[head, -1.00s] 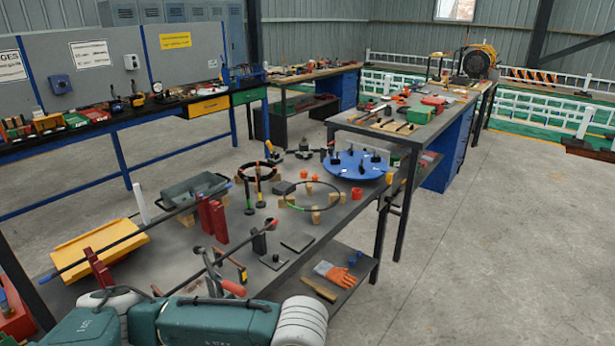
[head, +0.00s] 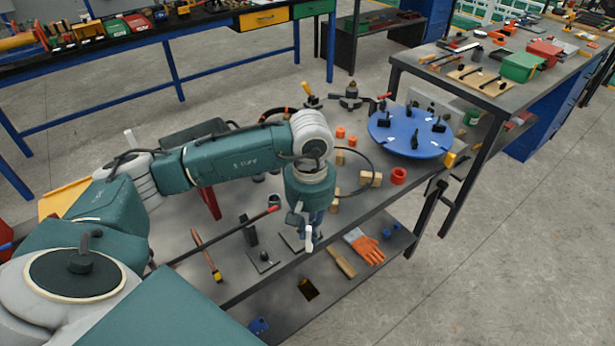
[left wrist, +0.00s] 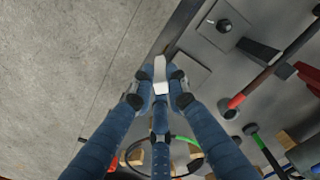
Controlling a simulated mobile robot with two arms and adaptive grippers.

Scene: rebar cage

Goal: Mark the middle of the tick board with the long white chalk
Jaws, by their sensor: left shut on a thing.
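My left gripper (head: 309,226) hangs over the front edge of the near table. It is shut on a short-looking white stick, the chalk (head: 309,239), which points down. In the left wrist view the chalk (left wrist: 159,70) shows between the fingertips of the left gripper (left wrist: 160,89). A plain dark flat plate (head: 290,241) lies on the table just left of the gripper in the head view. The plate also shows in the left wrist view (left wrist: 187,72), apart from the chalk. I see no ticks on it and cannot tell whether it is the tick board. My right gripper is not in view.
Close by are a knobbed plate (head: 263,260), a red-tipped dark bar (head: 240,230) and a brush (head: 207,257). A blue disc (head: 410,131) with black parts stands farther right. Orange gloves (head: 366,246) lie on the lower shelf. The floor at right is clear.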

